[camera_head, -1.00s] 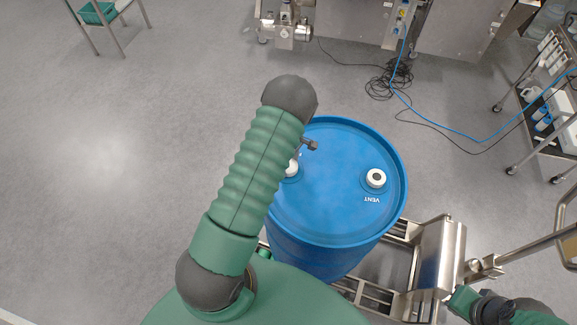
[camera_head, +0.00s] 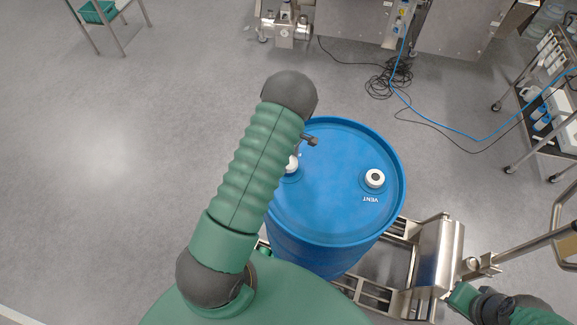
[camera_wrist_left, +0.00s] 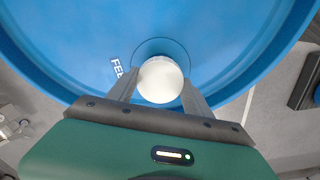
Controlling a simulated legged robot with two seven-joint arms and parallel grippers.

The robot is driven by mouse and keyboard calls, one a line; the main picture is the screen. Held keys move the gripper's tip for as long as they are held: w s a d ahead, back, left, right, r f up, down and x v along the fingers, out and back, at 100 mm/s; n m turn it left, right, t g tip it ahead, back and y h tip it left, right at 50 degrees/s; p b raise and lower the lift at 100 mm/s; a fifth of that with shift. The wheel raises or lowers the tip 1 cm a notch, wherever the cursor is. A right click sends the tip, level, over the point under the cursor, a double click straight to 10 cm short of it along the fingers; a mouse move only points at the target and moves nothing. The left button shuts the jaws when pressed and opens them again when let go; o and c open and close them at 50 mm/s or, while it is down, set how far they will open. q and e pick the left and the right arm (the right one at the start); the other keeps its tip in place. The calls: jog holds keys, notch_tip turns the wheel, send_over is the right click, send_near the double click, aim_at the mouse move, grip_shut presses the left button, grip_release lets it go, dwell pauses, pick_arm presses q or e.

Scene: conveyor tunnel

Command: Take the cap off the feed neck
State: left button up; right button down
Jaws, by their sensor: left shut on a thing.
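A blue drum (camera_head: 330,215) stands upright. The feed neck's white cap (camera_head: 292,163) is mostly covered by my left arm in the head view. In the left wrist view the round white cap (camera_wrist_left: 160,80) sits beside the FEED lettering. My left gripper (camera_wrist_left: 160,90) has a finger on each side of this cap and is shut on it. My right gripper (camera_head: 462,299) is at the lower right, by a steel drum carrier; its fingers cannot be made out.
The steel carrier frame (camera_head: 437,258) stands right of the drum, with a rail handle at the right edge. A coiled black cable (camera_head: 390,80) and a blue hose lie on the floor behind. A shelf cart (camera_head: 545,110) stands at the right. The floor at left is clear.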

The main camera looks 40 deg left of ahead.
pick_arm(q)
notch_tip(320, 180, up, 5)
jog(key=p, duration=0.4)
jog(key=shift+r, duration=0.1)
